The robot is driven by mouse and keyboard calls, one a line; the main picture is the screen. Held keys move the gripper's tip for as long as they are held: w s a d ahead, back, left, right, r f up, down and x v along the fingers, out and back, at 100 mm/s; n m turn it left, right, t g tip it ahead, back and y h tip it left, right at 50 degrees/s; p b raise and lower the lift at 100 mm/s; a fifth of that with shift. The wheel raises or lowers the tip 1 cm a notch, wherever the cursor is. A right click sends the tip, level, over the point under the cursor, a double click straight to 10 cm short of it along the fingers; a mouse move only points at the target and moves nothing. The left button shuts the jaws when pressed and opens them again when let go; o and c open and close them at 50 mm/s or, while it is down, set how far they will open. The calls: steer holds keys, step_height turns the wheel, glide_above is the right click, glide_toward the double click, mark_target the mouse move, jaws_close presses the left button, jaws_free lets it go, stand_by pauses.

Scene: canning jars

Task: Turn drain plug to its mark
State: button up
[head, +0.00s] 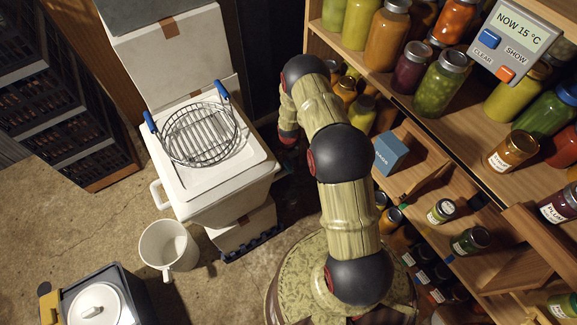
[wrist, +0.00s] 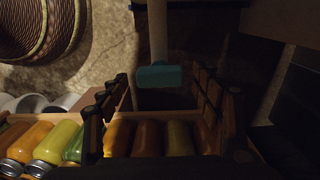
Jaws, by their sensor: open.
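No drain plug or mark can be made out for certain in either view. In the wrist view, a teal block (wrist: 158,77) sits at the lower end of a pale upright bar (wrist: 157,30); I cannot tell whether it is the plug. My gripper (wrist: 160,80) is open, with one dark finger on each side of the teal block in the picture. I cannot tell how far off the block is, and no contact shows. In the head view my arm reaches up and away, and its gripper end is hidden.
A white bin (head: 222,195) with a wire rack (head: 200,133) stands left of my arm. A white mug (head: 168,250) is on the floor. Jar shelves (head: 460,115) fill the right, with a blue box (head: 389,153) and a temperature display (head: 515,40). Open floor (head: 75,230) lies at left.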

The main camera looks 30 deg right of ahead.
steer(key=shift+f, duration=0.35)
steer(key=c, duration=1.1)
steer(key=shift+c, duration=0.3)
